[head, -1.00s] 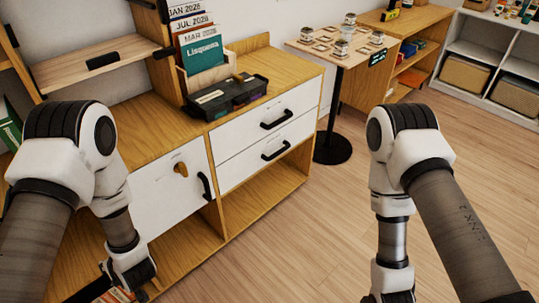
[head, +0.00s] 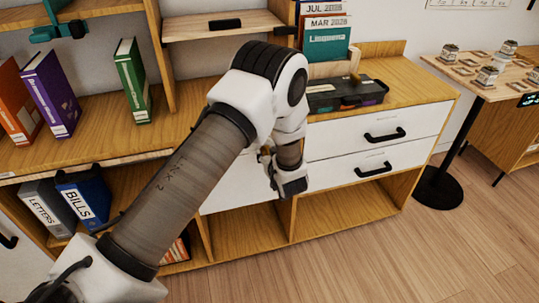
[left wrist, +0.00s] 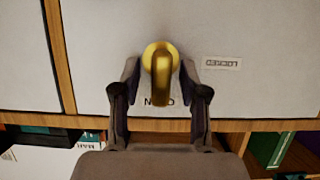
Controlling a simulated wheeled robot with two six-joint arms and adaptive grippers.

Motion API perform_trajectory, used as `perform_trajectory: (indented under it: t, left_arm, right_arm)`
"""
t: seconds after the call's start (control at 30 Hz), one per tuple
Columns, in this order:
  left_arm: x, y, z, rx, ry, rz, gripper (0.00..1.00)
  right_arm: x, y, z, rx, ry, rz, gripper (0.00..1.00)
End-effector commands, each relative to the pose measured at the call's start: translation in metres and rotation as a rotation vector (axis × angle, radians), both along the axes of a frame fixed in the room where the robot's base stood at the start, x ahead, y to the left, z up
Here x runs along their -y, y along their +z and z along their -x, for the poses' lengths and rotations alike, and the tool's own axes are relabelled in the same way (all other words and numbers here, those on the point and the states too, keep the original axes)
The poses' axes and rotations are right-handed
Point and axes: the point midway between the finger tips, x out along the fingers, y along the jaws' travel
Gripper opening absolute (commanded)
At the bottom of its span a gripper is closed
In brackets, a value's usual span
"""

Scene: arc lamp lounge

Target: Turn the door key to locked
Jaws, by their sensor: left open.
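The brass door key (left wrist: 161,72) sits on the white cabinet door (left wrist: 95,50), its grip pointing down in the left wrist view at a partly covered label that seems to read OPEN. A LOCKED label (left wrist: 221,62), upside down, is to its right. My left gripper (left wrist: 160,78) is open, with one finger on each side of the key and a visible gap to each. In the head view my left gripper (head: 287,186) is in front of the white door (head: 232,190), and the key is hidden behind it. My right gripper is out of view.
Two drawers with black handles (head: 384,135) are right of the door. A black case (head: 344,96) lies on the cabinet top. Binders (head: 84,193) fill a lower left shelf. A small table (head: 490,84) stands at right. The floor in front is clear.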

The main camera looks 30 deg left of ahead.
Motion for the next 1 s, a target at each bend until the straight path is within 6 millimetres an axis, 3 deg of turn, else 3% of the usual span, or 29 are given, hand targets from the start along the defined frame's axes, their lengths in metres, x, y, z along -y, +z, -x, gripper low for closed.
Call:
perform_trajectory:
  t: [0.23,0.27,0.37,1.0]
  left_arm:
    - [-0.0023,-0.0011,-0.0017,0.000,0.000,0.000,0.44]
    - [-0.0022,-0.0011,-0.0017,0.000,0.000,0.000,0.37]
    - [-0.0021,-0.0010,-0.0017,-0.001,0.000,-0.001,0.01]
    - [-0.0034,-0.0022,-0.0003,0.084,0.000,0.072,0.00]
  right_arm:
    - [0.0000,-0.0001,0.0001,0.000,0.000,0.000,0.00]
    - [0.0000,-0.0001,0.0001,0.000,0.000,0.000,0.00]
    - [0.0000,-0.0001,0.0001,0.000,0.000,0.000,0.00]
    - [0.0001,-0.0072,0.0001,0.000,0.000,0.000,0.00]
